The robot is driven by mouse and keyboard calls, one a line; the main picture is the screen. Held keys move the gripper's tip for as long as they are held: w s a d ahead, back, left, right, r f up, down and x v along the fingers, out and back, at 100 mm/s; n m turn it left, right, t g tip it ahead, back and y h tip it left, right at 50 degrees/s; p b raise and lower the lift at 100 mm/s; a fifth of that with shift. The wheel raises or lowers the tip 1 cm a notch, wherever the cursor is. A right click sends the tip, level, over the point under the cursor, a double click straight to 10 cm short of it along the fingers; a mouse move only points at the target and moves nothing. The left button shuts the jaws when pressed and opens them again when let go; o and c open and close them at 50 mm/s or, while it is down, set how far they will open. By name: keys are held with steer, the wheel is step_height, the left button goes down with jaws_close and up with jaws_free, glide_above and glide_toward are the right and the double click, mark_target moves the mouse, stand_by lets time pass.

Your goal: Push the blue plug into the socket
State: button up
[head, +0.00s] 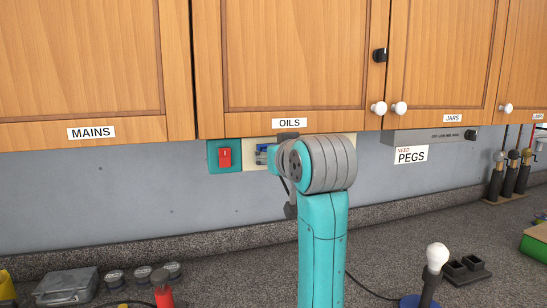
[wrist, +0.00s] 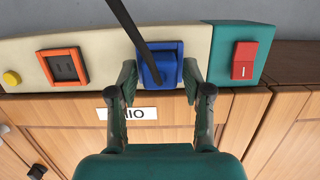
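The blue plug (wrist: 163,68) with a black cable (wrist: 137,30) shows in the wrist view, in front of a blue-rimmed socket (wrist: 139,48) on a cream panel. How deep the plug sits cannot be told. My gripper (wrist: 160,72) reaches up from below with one finger on each side of the plug. The fingers look open, with a narrow gap on either side. In the head view my wrist covers most of the panel, and only a small part of the blue plug or socket (head: 262,150) shows.
A red switch (wrist: 244,60) on a teal plate is beside the socket; an orange-framed socket (wrist: 47,55) and yellow button (wrist: 11,78) are on its other side. Wooden cupboards (head: 290,60) hang directly above the panel. The counter (head: 235,260) below holds a grey box (head: 66,287) and a white-topped lever (head: 436,258).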

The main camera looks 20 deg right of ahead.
stand_by(0.3)
steer(key=s, duration=0.4)
steer(key=s+r, duration=0.1)
steer(key=s, duration=0.3)
steer(key=s+r, duration=0.1)
steer(key=s, duration=0.2)
steer(key=shift+s+r, duration=0.2)
steer(key=shift+s, duration=0.2)
